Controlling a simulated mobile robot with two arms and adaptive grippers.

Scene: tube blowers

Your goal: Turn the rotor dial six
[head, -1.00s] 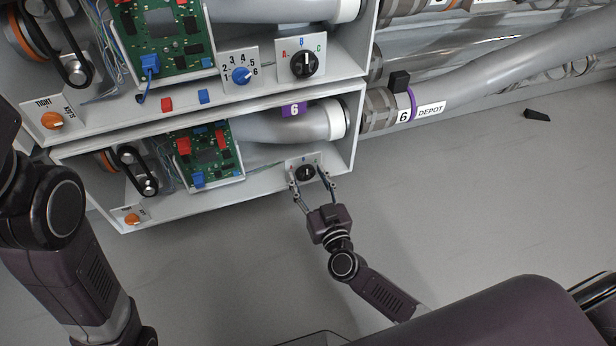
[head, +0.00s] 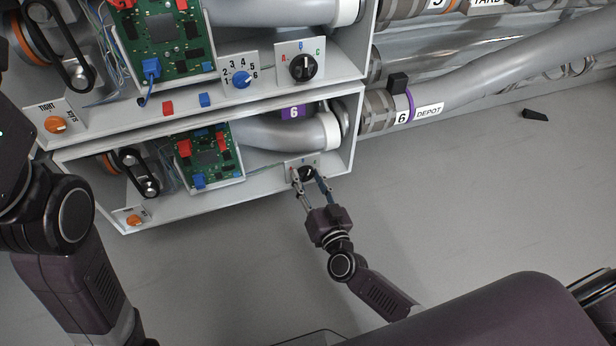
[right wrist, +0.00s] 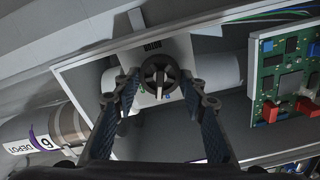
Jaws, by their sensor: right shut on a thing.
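The rotor dial six, a black round knob (head: 305,174) on a small white plate, sits at the lower front right of the lower grey box, which bears a purple 6 label (head: 293,112). My right gripper (head: 306,180) is shut on the dial, one finger on each side. In the right wrist view the dial (right wrist: 160,74) shows a pale pointer bar between the fingertips (right wrist: 160,88). The plate's letters are mostly hidden or too small to read. A grey bent tube (head: 292,133) lies inside the box, its right end out of line with the round outlet. My left gripper is out of view.
The upper box holds an A-B-C dial (head: 303,68) and a blue numbered dial (head: 241,80). The lower box also has a circuit board (head: 208,155) and an orange knob (head: 134,219). A DEPOT pipe (head: 430,112) runs right. The grey floor below is clear.

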